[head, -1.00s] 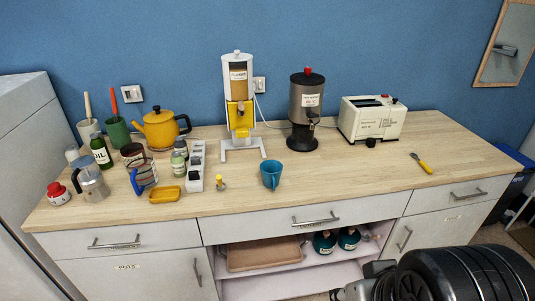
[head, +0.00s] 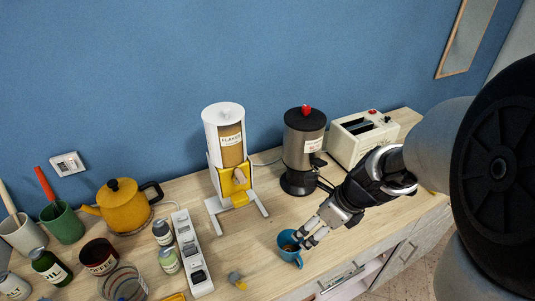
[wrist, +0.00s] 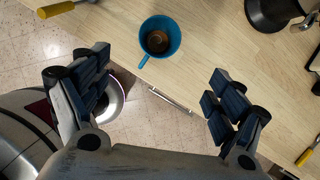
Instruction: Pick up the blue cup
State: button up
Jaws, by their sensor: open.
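The blue cup (head: 289,248) stands upright near the front edge of the wooden counter. In the wrist view the cup (wrist: 160,40) is seen from above, with a dark inside and its handle pointing toward the lower left. My gripper (head: 308,236) is open and empty, with its fingers just above and to the right of the cup in the head view. In the wrist view the gripper (wrist: 156,88) has its fingers spread wide, and the cup lies beyond the gap between them. Part of the cup is hidden by the fingers in the head view.
A white flakes dispenser (head: 227,150) and a dark dispenser (head: 300,150) stand behind the cup. A white power strip (head: 192,255), jars and a yellow kettle (head: 123,207) are to the left. A toaster (head: 362,138) is back right.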

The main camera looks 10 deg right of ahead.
jog(key=b, duration=0.6)
send_near(292, 244)
jog(key=s+a, duration=0.1)
jog(key=a, duration=0.1)
jog(key=b+x, duration=0.3)
jog(key=shift+a+f, duration=0.25)
jog(key=shift+f, duration=0.1)
jog(key=shift+w+a+f, duration=0.1)
jog(key=shift+w+f, duration=0.05)
jog(key=shift+f, duration=0.2)
jog(key=shift+r, duration=0.1)
jog(key=shift+c, duration=0.2)
jog(key=c, duration=1.3)
